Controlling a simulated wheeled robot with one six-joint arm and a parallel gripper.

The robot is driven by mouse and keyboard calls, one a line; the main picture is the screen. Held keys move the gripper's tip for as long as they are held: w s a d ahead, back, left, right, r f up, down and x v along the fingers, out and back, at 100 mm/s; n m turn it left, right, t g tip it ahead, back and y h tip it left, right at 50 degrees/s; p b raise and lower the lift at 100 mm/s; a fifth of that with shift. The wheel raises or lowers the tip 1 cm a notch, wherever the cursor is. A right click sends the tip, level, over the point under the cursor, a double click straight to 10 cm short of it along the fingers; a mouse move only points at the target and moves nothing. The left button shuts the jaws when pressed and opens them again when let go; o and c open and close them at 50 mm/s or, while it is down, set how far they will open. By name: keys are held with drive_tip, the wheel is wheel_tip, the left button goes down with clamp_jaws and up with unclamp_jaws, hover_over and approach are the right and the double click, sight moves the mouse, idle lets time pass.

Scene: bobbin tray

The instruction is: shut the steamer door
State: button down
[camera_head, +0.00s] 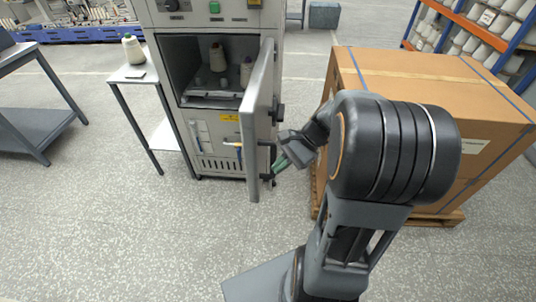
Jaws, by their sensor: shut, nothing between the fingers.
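The steamer (160,18) is a grey cabinet at the upper middle of the head view. Its door (258,120) is hinged on the right and stands wide open, swung out toward me and seen nearly edge-on. Bobbins (217,58) stand on a tray (208,100) inside the chamber. My gripper (274,172) is shut and empty at the lower right of the door, on its right-hand side close to a dark fitting. I cannot tell whether the fingers touch the door.
A large strapped carton (430,75) on a pallet stands close to the right of my arm. A small side table (128,74) with a bobbin stands left of the steamer. A grey table (20,55) is at the far left. The floor in front is clear.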

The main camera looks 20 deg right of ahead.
drive_tip(key=w+d+f+m+t+y+b, duration=0.2)
drive_tip(key=d+m+t+y, duration=0.15)
drive_tip(key=d+m, duration=0.2)
drive_tip(key=w+d+f+m+t+y+b, duration=0.1)
drive_tip(key=w+d+f+m+t+y, duration=0.15)
drive_tip(key=d+m+t, duration=0.35)
drive_tip(key=x, duration=1.2)
drive_tip(key=shift+r+n+g, duration=0.25)
drive_tip(key=shift+n+g, duration=0.1)
drive_tip(key=shift+n, duration=0.1)
drive_tip(key=shift+w+a, duration=0.1)
